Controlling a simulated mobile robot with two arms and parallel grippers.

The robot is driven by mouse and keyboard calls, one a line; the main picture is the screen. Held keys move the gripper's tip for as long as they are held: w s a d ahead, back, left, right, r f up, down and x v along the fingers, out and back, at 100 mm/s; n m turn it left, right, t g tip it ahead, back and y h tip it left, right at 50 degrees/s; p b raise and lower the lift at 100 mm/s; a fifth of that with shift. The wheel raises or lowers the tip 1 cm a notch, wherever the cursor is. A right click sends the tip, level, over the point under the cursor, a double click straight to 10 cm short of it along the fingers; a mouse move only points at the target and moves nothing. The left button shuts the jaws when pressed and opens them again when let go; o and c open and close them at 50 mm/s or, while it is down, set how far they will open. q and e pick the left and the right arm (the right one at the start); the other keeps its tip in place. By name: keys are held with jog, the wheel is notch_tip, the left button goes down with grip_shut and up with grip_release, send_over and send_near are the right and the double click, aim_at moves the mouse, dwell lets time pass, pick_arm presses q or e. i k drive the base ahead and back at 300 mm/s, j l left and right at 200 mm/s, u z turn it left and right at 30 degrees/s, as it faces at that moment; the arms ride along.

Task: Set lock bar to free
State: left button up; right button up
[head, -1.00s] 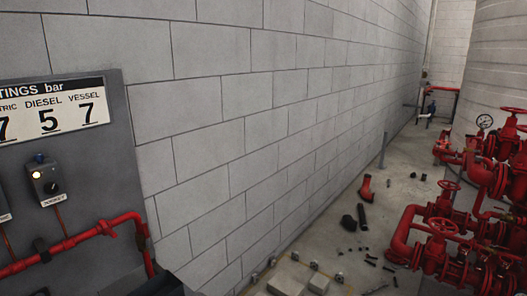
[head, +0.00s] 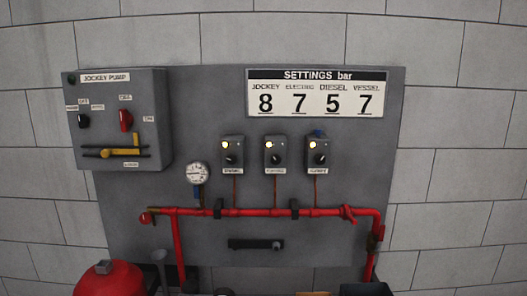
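A grey control box labelled JOCKEY PUMP (head: 118,120) is mounted at the upper left of the grey panel. Low on its front is a yellow bar (head: 120,152) with a round yellow knob at its left part and an upright yellow piece at its right end. It lies across dark horizontal rails. A small label below it is too blurred to read surely. Above the bar are a red switch handle (head: 126,120) and a black selector knob (head: 83,121). Neither of my grippers can be made out in the head view.
The panel (head: 220,110) also carries a settings board (head: 317,93), three small switch boxes with lit lamps (head: 275,152), a pressure gauge (head: 198,173) and a red pipe (head: 260,212). A black slotted bar (head: 255,244) sits below the pipe. A red tank (head: 108,280) stands at lower left.

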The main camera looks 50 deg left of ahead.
aim_at(106, 153)
jog(key=u, duration=2.55)
jog(key=i, duration=0.15)
